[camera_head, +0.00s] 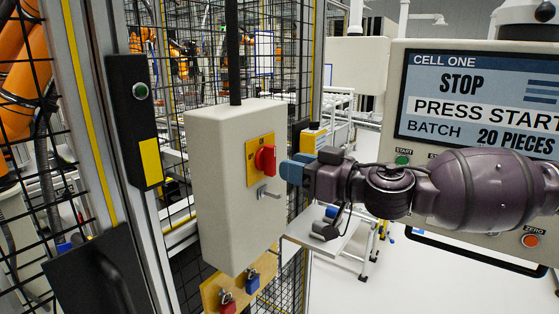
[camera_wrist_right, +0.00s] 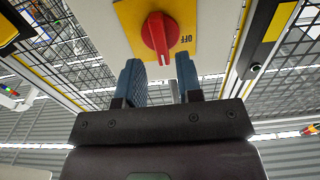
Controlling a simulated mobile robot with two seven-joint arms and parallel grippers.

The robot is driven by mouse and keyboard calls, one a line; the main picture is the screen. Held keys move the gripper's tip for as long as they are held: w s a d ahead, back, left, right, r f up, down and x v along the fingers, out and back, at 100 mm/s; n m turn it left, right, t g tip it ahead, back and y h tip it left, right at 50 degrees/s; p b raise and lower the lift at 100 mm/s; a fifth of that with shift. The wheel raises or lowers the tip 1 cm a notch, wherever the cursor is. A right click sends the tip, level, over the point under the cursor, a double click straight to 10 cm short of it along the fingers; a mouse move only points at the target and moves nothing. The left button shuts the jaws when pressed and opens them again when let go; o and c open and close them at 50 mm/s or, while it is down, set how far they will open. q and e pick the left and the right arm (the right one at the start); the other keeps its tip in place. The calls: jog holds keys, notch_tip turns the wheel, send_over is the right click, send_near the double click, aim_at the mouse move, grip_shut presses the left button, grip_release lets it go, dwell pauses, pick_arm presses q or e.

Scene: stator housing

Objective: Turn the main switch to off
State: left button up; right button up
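The main switch is a red knob (camera_head: 265,158) on a yellow plate (camera_head: 254,175), on the front of a pale box (camera_head: 215,180). In the right wrist view the knob (camera_wrist_right: 157,34) lies upright in the picture, with a white mark at its lower end. The word OFF on the yellow plate (camera_wrist_right: 128,16) is to the right of the knob. My right gripper (camera_head: 291,170) is just right of the knob in the head view. In the wrist view its two blue fingers (camera_wrist_right: 160,78) are apart with nothing between them, and the knob is beyond their tips. My left gripper is not in view.
A grey lever (camera_head: 269,193) sticks out below the switch. A red padlock (camera_head: 227,301) and a blue padlock (camera_head: 252,282) hang on a board under the box. A control panel with a screen (camera_head: 480,100) is at right. Mesh fencing (camera_head: 285,50) stands behind the box.

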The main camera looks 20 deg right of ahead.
aim_at(275, 162)
jog(key=shift+x, duration=1.8)
jog(key=shift+w+a+p, duration=0.15)
jog(key=shift+p, duration=0.25)
